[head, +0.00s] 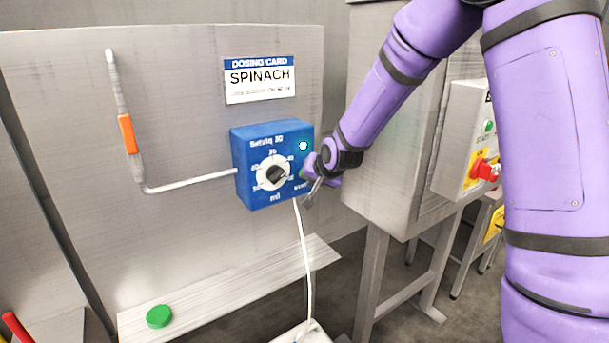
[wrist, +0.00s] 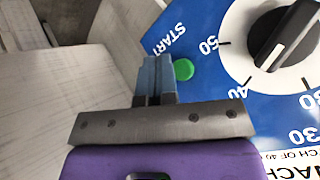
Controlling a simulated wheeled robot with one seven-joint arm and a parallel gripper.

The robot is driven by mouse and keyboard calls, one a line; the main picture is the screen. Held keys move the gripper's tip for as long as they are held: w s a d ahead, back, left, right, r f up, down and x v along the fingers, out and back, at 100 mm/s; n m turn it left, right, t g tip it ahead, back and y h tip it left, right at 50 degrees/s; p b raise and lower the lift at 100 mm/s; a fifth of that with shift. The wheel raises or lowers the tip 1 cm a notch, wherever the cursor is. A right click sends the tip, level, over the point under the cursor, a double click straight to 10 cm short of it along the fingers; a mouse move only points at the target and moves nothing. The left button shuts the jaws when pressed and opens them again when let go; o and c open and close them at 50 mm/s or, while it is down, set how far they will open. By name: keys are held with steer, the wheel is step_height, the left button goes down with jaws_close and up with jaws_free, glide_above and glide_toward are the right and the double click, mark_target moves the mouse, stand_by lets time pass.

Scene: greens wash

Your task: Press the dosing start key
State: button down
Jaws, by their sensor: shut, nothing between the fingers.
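The blue dosing box (head: 246,180) hangs on the grey panel, with a dial (head: 273,174) and a round light (head: 303,146) on its face. In the wrist view the green start key (wrist: 183,70) shows beside the printed word START, next to the dial (wrist: 284,38). In the wrist view my gripper (wrist: 156,68) is shut and empty. Its fingertips appear right beside the key; I cannot tell whether they touch it.
A SPINACH dosing card (head: 260,79) is above the box. A bent pipe with an orange sleeve (head: 128,134) runs to the box's left side. A white tube (head: 305,255) hangs below. A green disc (head: 159,316) lies on the ledge. A control box with a red knob (head: 484,170) is at right.

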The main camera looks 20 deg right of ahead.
steer(key=shift+s+d, duration=0.2)
steer(key=shift+s, duration=0.5)
steer(key=shift+s+d, duration=0.25)
steer(key=shift+s, duration=0.45)
steer(key=shift+s+d, duration=0.2)
steer(key=shift+s, duration=0.5)
steer(key=s+d+r+n+g+h, duration=0.1)
steer(key=s+d+r+n+h, duration=0.2)
steer(key=s+r, duration=1.05)
steer(key=s+d+r+n+g, duration=0.1)
steer(key=s+d+r, duration=0.1)
steer(key=s, duration=0.9)
steer(key=s+d+r+n+g+y, duration=0.1)
steer(key=s+r, duration=0.1)
steer(key=s, duration=0.8)
steer(key=shift+s+d+r, duration=0.35)
steer(key=shift+s+d, duration=0.05)
